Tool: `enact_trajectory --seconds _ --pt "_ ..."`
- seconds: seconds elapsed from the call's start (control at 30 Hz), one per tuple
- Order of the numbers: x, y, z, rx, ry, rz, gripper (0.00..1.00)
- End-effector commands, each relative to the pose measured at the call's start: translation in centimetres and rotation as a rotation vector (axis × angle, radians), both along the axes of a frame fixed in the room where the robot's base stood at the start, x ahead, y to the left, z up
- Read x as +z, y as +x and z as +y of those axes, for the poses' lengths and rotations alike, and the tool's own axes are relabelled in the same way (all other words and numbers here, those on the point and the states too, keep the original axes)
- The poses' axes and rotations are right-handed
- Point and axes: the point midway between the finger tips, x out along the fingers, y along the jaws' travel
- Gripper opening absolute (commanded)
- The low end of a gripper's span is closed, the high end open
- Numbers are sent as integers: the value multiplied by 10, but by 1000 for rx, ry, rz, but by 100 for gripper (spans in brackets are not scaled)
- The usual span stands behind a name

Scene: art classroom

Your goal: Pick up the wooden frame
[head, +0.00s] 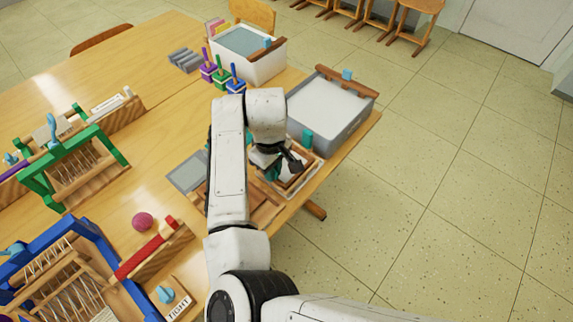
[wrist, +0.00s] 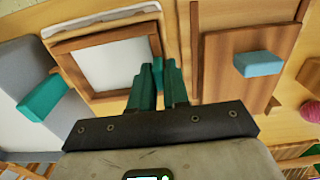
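The wooden frame (wrist: 72,50) is brown with a white panel inside and lies on a pale tray or board in the wrist view. In the head view part of the wooden frame (head: 303,178) shows near the table's right edge, partly hidden by my arm. My gripper (wrist: 158,68) has teal fingers, close together with a narrow gap, at the frame's right rail in the wrist view. Whether they hold the rail or only stand beside it cannot be told. My gripper (head: 272,172) points down over the frame in the head view.
A grey tub (head: 325,110) with a white filling stands just behind the frame. A wooden board with a light-blue handle (wrist: 257,64) lies beside it. Looms (head: 75,165) and a pink ball (head: 143,221) lie to the left. The floor at right is clear.

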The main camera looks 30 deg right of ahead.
Motion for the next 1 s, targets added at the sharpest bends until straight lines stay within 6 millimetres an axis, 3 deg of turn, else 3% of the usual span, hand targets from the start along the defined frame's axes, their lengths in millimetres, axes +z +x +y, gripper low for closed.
enact_trajectory --seconds 0.13,0.63,0.87,1.0 --pt "0 0 0 0 0 0 0" --pt "4 0 0 -1 -1 -1 0" --pt "30 1 -1 -1 -2 -4 0" --pt "51 -17 -4 -2 -3 -2 0"
